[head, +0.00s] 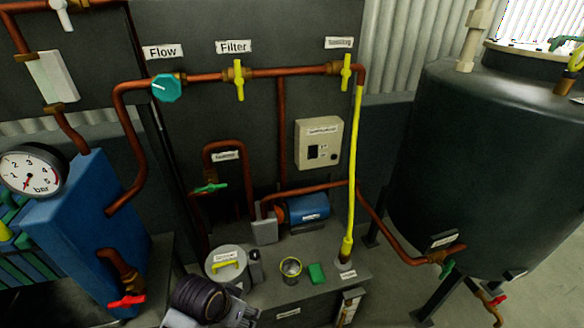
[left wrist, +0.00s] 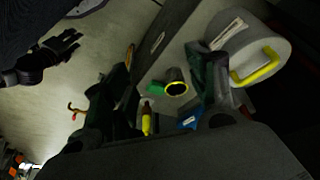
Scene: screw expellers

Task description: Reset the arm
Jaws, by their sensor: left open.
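My left gripper (head: 238,315) is at the bottom edge of the head view, in front of the grey bench, and is partly cut off by the frame. In the left wrist view its two dark fingers (left wrist: 163,80) stand apart with nothing held between them. Beyond them lie a yellow-rimmed cup (left wrist: 176,87) and a green block (left wrist: 157,88), both clear of the fingers. A dark, jointed shape that looks like my right gripper (left wrist: 60,50) shows at the left of the wrist view. Its fingers are too dark to judge.
A lidded container (head: 226,265) with a yellow handle stands on the bench close to my left gripper. The cup (head: 291,268) and green block (head: 317,272) are beside it. A blue tank (head: 85,225) stands left, a large dark tank (head: 480,170) right.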

